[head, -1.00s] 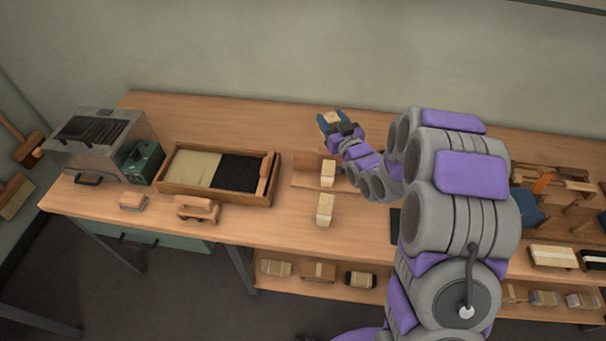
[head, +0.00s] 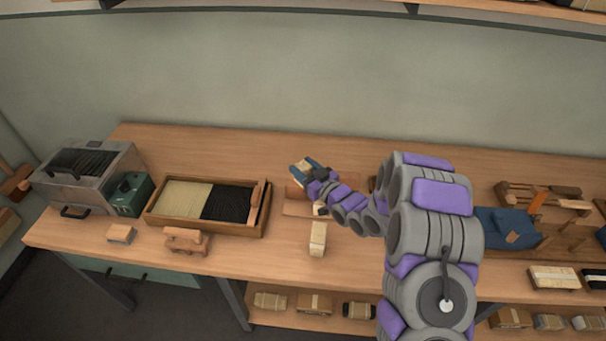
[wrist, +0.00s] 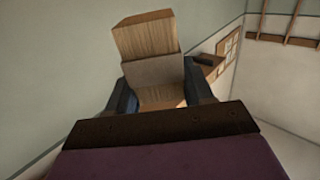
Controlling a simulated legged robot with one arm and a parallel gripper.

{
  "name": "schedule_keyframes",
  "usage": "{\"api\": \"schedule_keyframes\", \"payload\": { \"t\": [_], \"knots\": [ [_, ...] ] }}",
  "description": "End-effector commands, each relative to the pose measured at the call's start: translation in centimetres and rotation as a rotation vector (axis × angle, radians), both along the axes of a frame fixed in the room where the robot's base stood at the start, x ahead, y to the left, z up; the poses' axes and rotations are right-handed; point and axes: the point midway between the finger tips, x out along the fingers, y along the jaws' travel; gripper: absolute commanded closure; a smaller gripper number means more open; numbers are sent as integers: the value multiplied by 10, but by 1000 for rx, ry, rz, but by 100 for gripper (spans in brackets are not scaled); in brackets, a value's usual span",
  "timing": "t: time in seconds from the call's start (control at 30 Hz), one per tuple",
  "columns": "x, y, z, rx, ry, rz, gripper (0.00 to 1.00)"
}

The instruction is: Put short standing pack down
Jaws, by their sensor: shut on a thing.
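In the head view my gripper is over the bench (head: 330,268), just right of the bristle tray (head: 158,221). Another short pack (head: 318,239) stands on the bench in front of my gripper. One more pale piece (head: 320,209) is partly hidden by my arm. I cannot tell the gap between the held pack and the surface below it.
A metal machine with a green box (head: 131,190) stands at the left. A wooden brush block (head: 186,240) and a small block (head: 121,234) lie near the front edge. Blue and wooden fixtures (head: 505,228) stand at the right. Several packs lie on the lower shelf (head: 285,318).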

Motion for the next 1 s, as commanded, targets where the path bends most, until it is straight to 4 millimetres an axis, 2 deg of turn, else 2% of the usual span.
{"api": "schedule_keyframes", "payload": {
  "t": [0.03, 0.1, 0.37, 0.9, 0.93, 1.0],
  "knots": [
    [0, 0, -10, 1, 2, -1, 84],
    [0, 0, -15, 1, 1, -1, 84],
    [0, 2, -15, -2, -1, 0, 84],
    [0, 1, -28, -2, 2, -2, 84],
    [0, 1, -28, -2, 2, -2, 46],
    [0, 2, -27, -3, 2, -2, 39]
  ]
}}
